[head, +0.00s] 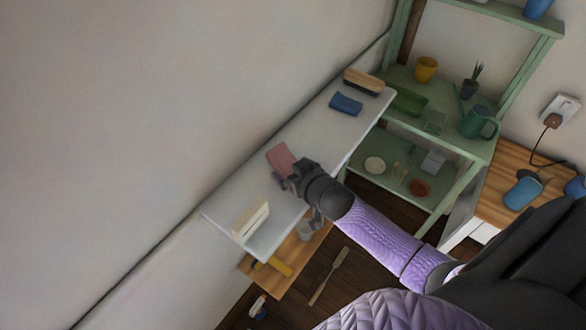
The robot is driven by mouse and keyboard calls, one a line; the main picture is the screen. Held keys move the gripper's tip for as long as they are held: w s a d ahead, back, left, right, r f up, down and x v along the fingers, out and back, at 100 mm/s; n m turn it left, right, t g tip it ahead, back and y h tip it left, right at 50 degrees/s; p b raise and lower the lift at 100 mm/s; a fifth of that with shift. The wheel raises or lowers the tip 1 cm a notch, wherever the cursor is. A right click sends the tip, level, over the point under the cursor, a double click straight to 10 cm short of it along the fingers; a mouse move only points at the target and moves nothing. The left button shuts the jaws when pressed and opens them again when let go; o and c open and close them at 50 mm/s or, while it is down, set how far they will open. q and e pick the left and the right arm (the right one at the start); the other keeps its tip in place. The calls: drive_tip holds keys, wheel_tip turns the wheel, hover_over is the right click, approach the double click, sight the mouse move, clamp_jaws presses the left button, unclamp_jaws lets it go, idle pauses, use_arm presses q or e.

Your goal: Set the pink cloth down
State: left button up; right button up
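The pink cloth (279,158) is a small folded piece over the white shelf top, near its middle and close to the wall. My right gripper (281,176) is at the cloth's near end, with its dark fingers over the shelf. The fingers are small and dark, so I cannot tell whether they pinch the cloth or stand open beside it. I also cannot tell whether the cloth rests fully on the shelf (231,211). My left gripper is not in view.
A folded blue cloth (346,103) and a wooden brush (364,81) lie at the shelf's far end. A cream block-like object (250,219) stands at its near end. A green rack (463,150) with pots and a watering can (476,122) stands to the right.

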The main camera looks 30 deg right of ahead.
drive_tip(key=shift+s+r, duration=0.15)
drive_tip(key=shift+r, duration=0.05)
drive_tip(key=p+v, duration=0.4)
drive_tip(key=v, duration=0.7)
drive_tip(key=s+f+g, duration=0.3)
drive_tip(key=s+f, duration=0.3)
drive_tip(key=f, duration=0.3)
drive_tip(key=s+f+g, duration=0.3)
drive_tip(key=s+f, duration=0.3)
drive_tip(key=f, duration=0.4)
drive_tip(key=s+a+f+n+g, duration=0.1)
drive_tip(key=s+a+f+g, duration=0.1)
drive_tip(key=s, duration=0.6)
drive_tip(key=s+a+f+n+g, duration=0.1)
drive_tip(key=s+a+f+g, duration=0.2)
drive_tip(key=s+f, duration=0.3)
drive_tip(key=shift+s+a+n+g, duration=0.25)
drive_tip(key=shift+s+n+g, duration=0.25)
drive_tip(key=shift+s, duration=0.55)
